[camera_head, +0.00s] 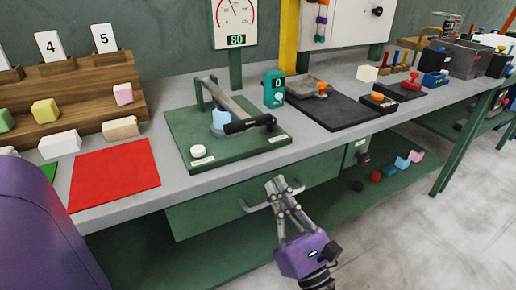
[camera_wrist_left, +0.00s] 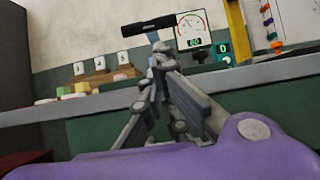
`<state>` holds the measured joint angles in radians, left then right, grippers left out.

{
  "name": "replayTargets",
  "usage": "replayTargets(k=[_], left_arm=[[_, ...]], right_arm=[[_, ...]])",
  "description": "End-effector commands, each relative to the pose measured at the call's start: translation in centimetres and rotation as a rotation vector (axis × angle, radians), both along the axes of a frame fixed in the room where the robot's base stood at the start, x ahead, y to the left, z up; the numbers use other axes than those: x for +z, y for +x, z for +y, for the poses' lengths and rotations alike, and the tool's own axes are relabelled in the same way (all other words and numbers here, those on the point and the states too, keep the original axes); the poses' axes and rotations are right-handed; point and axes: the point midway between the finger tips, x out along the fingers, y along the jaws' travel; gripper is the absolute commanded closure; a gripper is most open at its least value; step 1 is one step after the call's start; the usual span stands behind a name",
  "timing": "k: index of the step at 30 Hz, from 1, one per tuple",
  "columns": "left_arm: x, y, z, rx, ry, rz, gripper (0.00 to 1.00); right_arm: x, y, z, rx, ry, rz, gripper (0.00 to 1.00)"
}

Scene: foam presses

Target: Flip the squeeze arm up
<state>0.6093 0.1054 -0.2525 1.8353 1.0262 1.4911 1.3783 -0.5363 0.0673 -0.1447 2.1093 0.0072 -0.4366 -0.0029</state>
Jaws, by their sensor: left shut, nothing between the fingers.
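The squeeze arm (camera_head: 228,98) is a grey bar hinged on a post at the back left of a green base plate (camera_head: 187,130). It lies low, sloping toward the front, and ends in a black handle (camera_head: 250,123). A light-blue block (camera_head: 221,118) sits under the bar. In the left wrist view the black handle (camera_wrist_left: 155,23) shows beyond the fingertips. My left gripper (camera_head: 284,185) is shut and empty, in front of the bench's front edge and apart from the handle. Its fingers also show in the left wrist view (camera_wrist_left: 160,50). My right gripper is not in view.
A dial gauge with an 80 display (camera_head: 236,40) stands behind the press. A teal counter box (camera_head: 274,88) is right of it, beside a black mat (camera_head: 335,108). A red mat (camera_head: 115,172) lies left. A drawer handle (camera_head: 250,206) juts out near my left gripper.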

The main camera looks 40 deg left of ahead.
Motion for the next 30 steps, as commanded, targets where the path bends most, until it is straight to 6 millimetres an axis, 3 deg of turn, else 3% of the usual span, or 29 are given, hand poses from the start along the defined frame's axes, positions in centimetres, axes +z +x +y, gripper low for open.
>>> replayTargets(k=[7,21,30], left_arm=[[1.0,0.5,1.1,0.000,0.004,-0.002,1.00],[5.1,2.9,7.0,0.000,0.005,0.000,1.00],[5.5,3.2,7.7,0.001,0.003,0.002,1.00]], right_arm=[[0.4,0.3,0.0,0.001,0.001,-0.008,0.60],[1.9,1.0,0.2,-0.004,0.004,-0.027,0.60],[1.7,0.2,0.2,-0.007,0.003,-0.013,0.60]])
